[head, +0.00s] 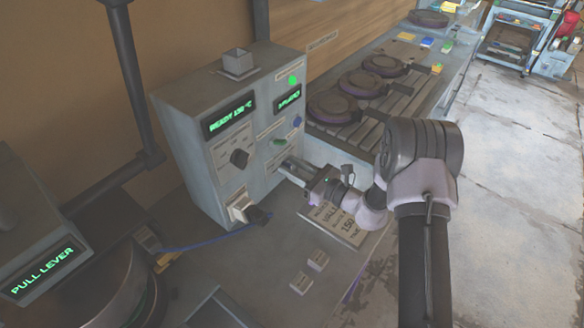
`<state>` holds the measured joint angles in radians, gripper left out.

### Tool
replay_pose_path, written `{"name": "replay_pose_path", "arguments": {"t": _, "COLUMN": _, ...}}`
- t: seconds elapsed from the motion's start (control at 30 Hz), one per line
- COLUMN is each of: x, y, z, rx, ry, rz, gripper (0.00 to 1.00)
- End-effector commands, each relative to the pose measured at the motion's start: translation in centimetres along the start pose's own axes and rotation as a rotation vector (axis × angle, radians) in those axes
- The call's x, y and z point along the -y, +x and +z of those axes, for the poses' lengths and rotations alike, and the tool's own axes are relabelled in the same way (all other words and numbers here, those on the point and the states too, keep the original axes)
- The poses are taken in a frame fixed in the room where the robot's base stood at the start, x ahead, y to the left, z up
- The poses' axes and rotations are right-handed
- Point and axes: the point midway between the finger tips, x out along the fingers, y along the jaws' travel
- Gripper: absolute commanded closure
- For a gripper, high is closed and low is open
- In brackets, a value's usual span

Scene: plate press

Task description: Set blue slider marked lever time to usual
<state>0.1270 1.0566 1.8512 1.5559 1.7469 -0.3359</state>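A grey control box (190,150) stands on the bench left of centre. A small blue knob (297,121) shows at the right of its front panel, beside a small pale label. I cannot read the label or tell the slider's setting. A green knob (280,142) sits lower left of it. My gripper (301,172) is below both knobs, close to the lower right of the panel, in front of a pale slot-like part. It is apart from the blue knob. Its fingertips are too small to tell whether they are open, shut or touching the panel.
A printed card (345,228) lies under my arm. Round dark plates (335,105) stand behind. A "PULL LEVER" display (42,270) is at lower left.

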Motion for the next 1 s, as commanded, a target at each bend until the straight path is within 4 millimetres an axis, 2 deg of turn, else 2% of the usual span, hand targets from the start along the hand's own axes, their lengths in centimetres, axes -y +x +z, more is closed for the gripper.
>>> {"name": "replay_pose_path", "arguments": {"t": 0.27, "x": 0.0, "y": 0.0, "z": 0.0, "rx": 0.000, "ry": 0.000, "rz": 0.000, "gripper": 0.65}}
{"name": "replay_pose_path", "arguments": {"t": 0.37, "x": 0.0, "y": -0.7, "z": 0.1, "rx": -0.001, "ry": 0.000, "rz": -0.001, "gripper": 0.65}}
{"name": "replay_pose_path", "arguments": {"t": 0.47, "x": 0.1, "y": -2.5, "z": 0.2, "rx": -0.001, "ry": 0.002, "rz": -0.003, "gripper": 0.65}}
{"name": "replay_pose_path", "arguments": {"t": 0.8, "x": 0.2, "y": -13.2, "z": 0.3, "rx": 0.000, "ry": 0.001, "rz": -0.007, "gripper": 0.65}}
{"name": "replay_pose_path", "arguments": {"t": 0.9, "x": 0.1, "y": -15.5, "z": 0.2, "rx": 0.001, "ry": 0.002, "rz": -0.005, "gripper": 0.65}}
{"name": "replay_pose_path", "arguments": {"t": 1.0, "x": 0.0, "y": -16.8, "z": 0.1, "rx": 0.000, "ry": 0.001, "rz": -0.001, "gripper": 0.65}}
